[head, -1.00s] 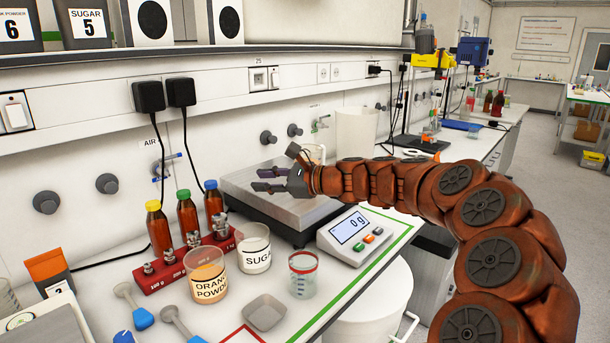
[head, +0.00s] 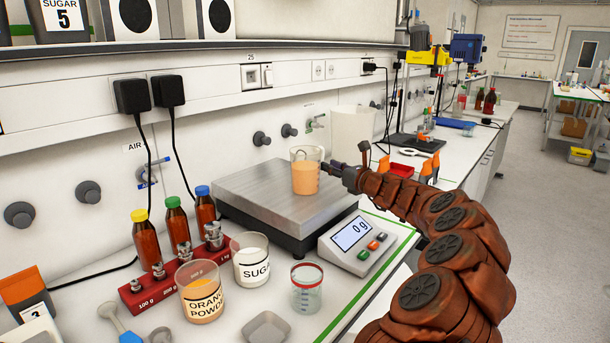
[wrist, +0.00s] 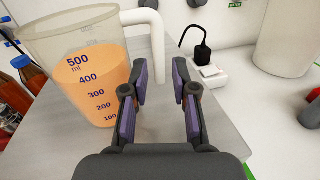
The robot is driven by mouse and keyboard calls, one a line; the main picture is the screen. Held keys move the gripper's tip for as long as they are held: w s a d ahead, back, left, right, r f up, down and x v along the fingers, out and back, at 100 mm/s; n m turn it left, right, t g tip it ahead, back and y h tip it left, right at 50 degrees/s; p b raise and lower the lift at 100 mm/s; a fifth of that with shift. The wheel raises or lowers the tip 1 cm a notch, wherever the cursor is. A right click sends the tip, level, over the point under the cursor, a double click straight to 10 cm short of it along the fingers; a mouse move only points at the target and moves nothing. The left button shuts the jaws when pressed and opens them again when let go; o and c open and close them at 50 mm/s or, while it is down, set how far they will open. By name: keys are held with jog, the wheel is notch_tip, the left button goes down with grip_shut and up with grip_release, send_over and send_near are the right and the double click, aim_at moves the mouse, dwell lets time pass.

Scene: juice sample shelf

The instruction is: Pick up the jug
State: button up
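The jug (head: 305,177) is a clear measuring jug with orange liquid, standing upright on the grey scale plate (head: 250,195). It also shows in the wrist view (wrist: 88,85) at the upper left, with ml markings and a pale handle (wrist: 157,70). My gripper (head: 331,167) is just right of the jug in the head view. In the wrist view its two purple-padded fingers (wrist: 163,72) are apart. The upright part of the handle shows in the gap between them. I see no clear grip on it.
The scale display (head: 352,233) reads 0 g. Capped brown bottles (head: 178,228) and metal weights stand left of the scale. A white container (head: 352,130) stands behind.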

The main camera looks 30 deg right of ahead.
aim_at(322, 160)
jog(key=w, duration=0.1)
jog(key=w+r, duration=0.1)
jog(key=w, duration=0.1)
jog(key=shift+a+p, duration=0.2)
jog(key=shift+p, duration=0.15)
jog(key=shift+w+a+f, duration=0.15)
jog(key=shift+w+a, duration=0.05)
jog(key=shift+w, duration=0.65)
grip_shut()
